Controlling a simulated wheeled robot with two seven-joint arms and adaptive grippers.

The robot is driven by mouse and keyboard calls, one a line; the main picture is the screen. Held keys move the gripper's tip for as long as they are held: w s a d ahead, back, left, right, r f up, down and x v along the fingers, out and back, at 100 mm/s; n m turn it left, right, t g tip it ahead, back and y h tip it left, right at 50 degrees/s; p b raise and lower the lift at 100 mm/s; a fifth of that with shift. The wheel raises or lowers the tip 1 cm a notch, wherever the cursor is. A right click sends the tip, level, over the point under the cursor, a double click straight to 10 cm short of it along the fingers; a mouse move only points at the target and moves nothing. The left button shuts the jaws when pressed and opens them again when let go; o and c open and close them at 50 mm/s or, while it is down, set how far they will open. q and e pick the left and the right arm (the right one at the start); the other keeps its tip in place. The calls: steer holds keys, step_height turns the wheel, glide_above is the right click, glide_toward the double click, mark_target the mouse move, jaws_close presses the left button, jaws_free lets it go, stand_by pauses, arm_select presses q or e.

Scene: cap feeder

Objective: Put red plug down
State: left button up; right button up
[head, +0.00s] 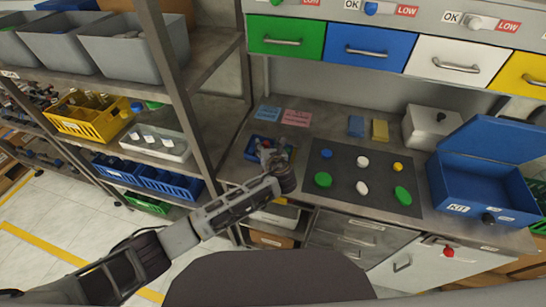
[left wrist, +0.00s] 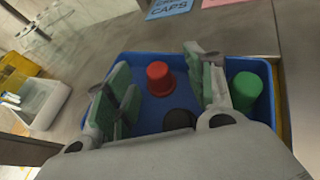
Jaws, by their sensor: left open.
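The red plug (left wrist: 160,78) stands upright on the floor of a blue tray (left wrist: 150,118), in the left wrist view. It is seen between the two fingers of my left gripper (left wrist: 160,92), with clear space on both sides. The left gripper is open and, in the head view (head: 268,152), is at the blue tray (head: 249,150) on the left of the worktop. A green plug (left wrist: 246,91) stands in the tray right of the right finger. A dark round thing (left wrist: 179,119) shows nearer, partly hidden by the gripper body. My right gripper is not in view.
A dark mat (head: 335,194) with several blue, white, yellow and green caps lies right of the tray. An open blue kit box (head: 470,195) and a grey box (head: 425,128) stand further right. A shelf rack (head: 190,110) with bins stands close on the left.

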arm_select(q)
steer(key=shift+a+f+b, duration=0.35)
steer(key=shift+f+b, duration=0.1)
steer(key=shift+b, duration=0.25)
steer(key=shift+s+r, duration=0.2)
steer(key=shift+s, duration=0.1)
steer(key=v, duration=0.5)
steer(key=shift+d+r, duration=0.1)
steer(key=shift+r, duration=0.25)
steer(key=v, duration=0.7)
steer(key=shift+s+d+r, duration=0.1)
steer(key=shift+d+r, duration=0.05)
steer(key=shift+r, duration=0.15)
steer(key=shift+s+r, duration=0.15)
steer(key=shift+s, duration=0.15)
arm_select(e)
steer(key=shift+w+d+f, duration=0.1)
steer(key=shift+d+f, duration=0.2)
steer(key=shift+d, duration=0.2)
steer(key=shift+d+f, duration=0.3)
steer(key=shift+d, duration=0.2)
arm_select(q)
steer(key=shift+d, duration=0.1)
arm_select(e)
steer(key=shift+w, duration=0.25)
